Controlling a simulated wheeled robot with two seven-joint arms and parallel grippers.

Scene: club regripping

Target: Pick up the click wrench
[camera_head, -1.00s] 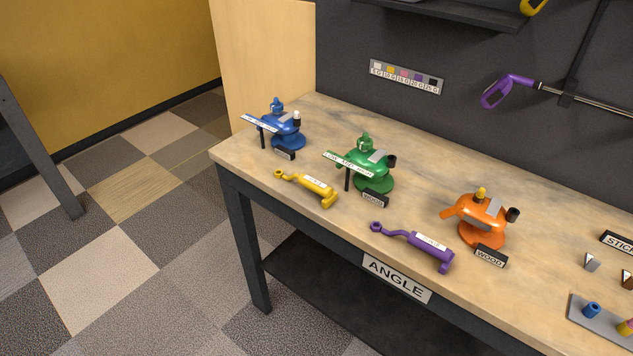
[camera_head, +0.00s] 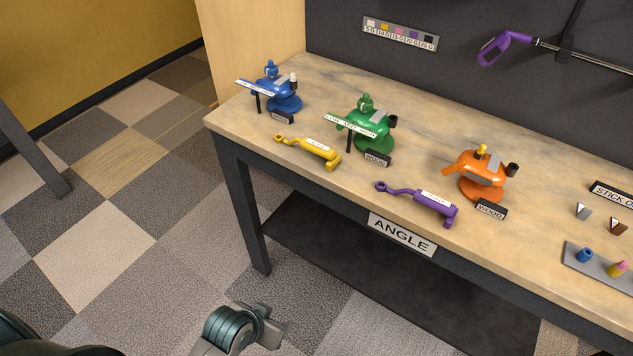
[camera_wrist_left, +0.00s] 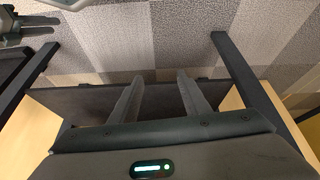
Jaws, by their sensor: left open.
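Two wrench-like tools lie flat near the front edge of the bench, and I cannot read which is the click wrench. The yellow wrench (camera_head: 308,149) lies at the left, in front of the blue and green stands. The purple wrench (camera_head: 419,200) lies farther right, in front of the orange stand. Each has a ring end at the left and a white label. My left arm shows at the bottom of the head view, low in front of the bench. My left gripper (camera_wrist_left: 160,76) is open and empty in the left wrist view, away from both wrenches.
Blue (camera_head: 280,92), green (camera_head: 372,128) and orange (camera_head: 482,176) stands rise behind the wrenches. A grey tray (camera_head: 599,270) with small coloured parts is at the right. The bench (camera_head: 240,122) has a sign reading ANGLE (camera_head: 402,234) on its front and a dark shelf below.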

